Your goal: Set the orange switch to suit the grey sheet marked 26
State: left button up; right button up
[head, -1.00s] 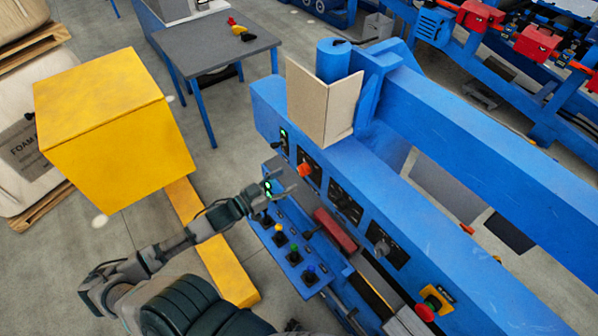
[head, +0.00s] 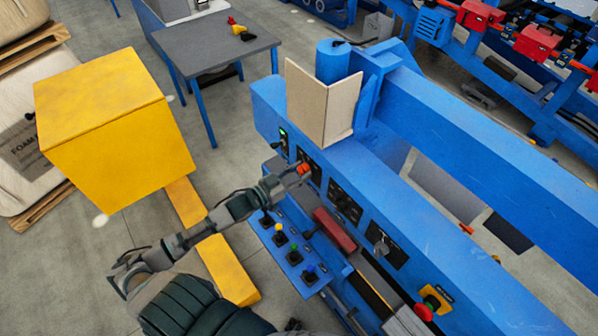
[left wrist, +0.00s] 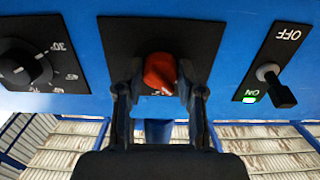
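The orange switch (head: 304,169) is a round knob on a black plate on the blue machine's panel. In the left wrist view the orange switch (left wrist: 160,72) shows large, with a pale pointer mark at its lower right; that view is upside down. My left gripper (head: 297,174) is at the switch. In the left wrist view its fingers (left wrist: 160,80) are apart, one on each side of the knob, with what look like narrow gaps. Contact is hard to judge. No grey sheet marked 26 can be made out. My right gripper is not in view.
A lever switch (left wrist: 271,80) with a lit green ON lamp and a numbered dial (left wrist: 22,66) flank the orange switch. A tan folded board (head: 325,105) stands on the machine. Joysticks (head: 294,256) stand below the panel. A yellow block (head: 115,130) stands at left.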

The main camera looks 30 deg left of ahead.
pick_arm(q)
jog(key=shift+c, duration=0.9)
jog(key=shift+r, duration=0.1)
jog(key=m+p, duration=0.1)
jog(key=m, duration=0.2)
jog(key=shift+r+p, duration=0.1)
jog(key=shift+p, duration=0.3)
jog(key=m+p, duration=0.1)
jog(key=m, duration=0.2)
jog(key=shift+m+p, duration=0.3)
jog(key=shift+m, duration=1)
jog(key=o, duration=1.1)
jog(key=shift+w, duration=0.1)
jog(key=shift+o, duration=0.2)
jog(key=shift+f, duration=0.2)
